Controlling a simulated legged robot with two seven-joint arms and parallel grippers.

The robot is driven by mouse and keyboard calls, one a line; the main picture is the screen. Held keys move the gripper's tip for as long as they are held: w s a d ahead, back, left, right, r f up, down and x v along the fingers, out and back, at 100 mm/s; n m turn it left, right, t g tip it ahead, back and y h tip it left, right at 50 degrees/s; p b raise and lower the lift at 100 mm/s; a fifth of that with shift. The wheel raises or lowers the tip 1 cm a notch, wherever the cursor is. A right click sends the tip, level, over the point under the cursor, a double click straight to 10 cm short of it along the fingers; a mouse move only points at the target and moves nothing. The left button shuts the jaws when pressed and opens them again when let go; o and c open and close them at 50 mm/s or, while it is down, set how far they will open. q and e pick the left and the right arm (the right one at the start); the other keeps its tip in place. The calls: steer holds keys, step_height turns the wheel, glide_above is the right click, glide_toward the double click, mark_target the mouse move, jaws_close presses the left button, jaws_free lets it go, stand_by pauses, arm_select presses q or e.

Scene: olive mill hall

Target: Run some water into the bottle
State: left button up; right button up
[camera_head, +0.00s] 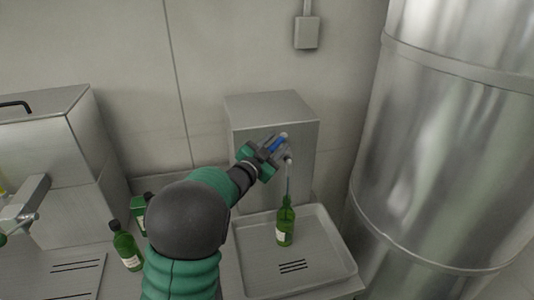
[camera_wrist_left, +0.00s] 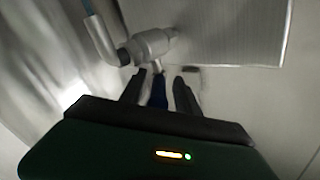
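A green bottle (camera_head: 285,226) stands upright in the metal drip tray (camera_head: 254,262), under the spout of a tap (camera_head: 288,158). A thin stream runs from the spout to the bottle's mouth. The level inside cannot be made out. My left gripper (camera_head: 268,152) is at the tap's blue lever (camera_head: 273,144). In the left wrist view, its fingers (camera_wrist_left: 158,92) stand on either side of the blue lever, with what look like narrow gaps beside it. The tap body (camera_wrist_left: 150,46) and a bluish stream at its spout also show there. My right gripper is out of view.
The tap sits on a steel box (camera_head: 272,112) against the wall. Two more green bottles, one nearer (camera_head: 125,246) and one farther (camera_head: 138,212), stand left of my arm. A large steel tank (camera_head: 440,130) closes off the right side. Another steel machine (camera_head: 50,140) stands left.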

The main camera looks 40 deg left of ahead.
arm_select(q)
steer(key=s+d+b, duration=0.1)
steer(key=s+b, duration=0.2)
steer(key=s, duration=1.2)
steer(key=shift+s+b, duration=0.35)
steer(key=shift+s, duration=0.05)
